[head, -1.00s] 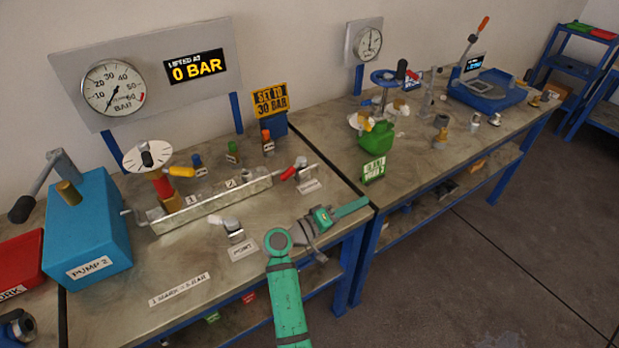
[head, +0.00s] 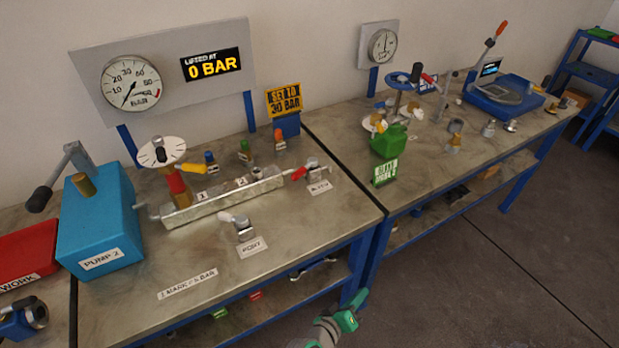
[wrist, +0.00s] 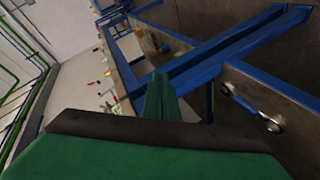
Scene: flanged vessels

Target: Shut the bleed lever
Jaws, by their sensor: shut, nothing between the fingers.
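Several small levers show on the near bench in the head view. A red lever (head: 299,173) sits at the right end of the metal manifold (head: 225,199). A white lever (head: 230,218) sits on a fitting in front. The small labels are too blurred to tell which is the bleed lever. My gripper (wrist: 160,88) is shut and empty in the wrist view, pointing towards blue bench framing. In the head view, green and grey parts of my arm show low, in front of the bench, apart from the levers.
A blue pump box (head: 98,229) with a handle stands left. A round gauge (head: 131,83) hangs behind, beside a display (head: 211,65) reading 0 BAR. A second bench with a green can (head: 389,142) is at right. Floor (head: 500,265) is open in front of it.

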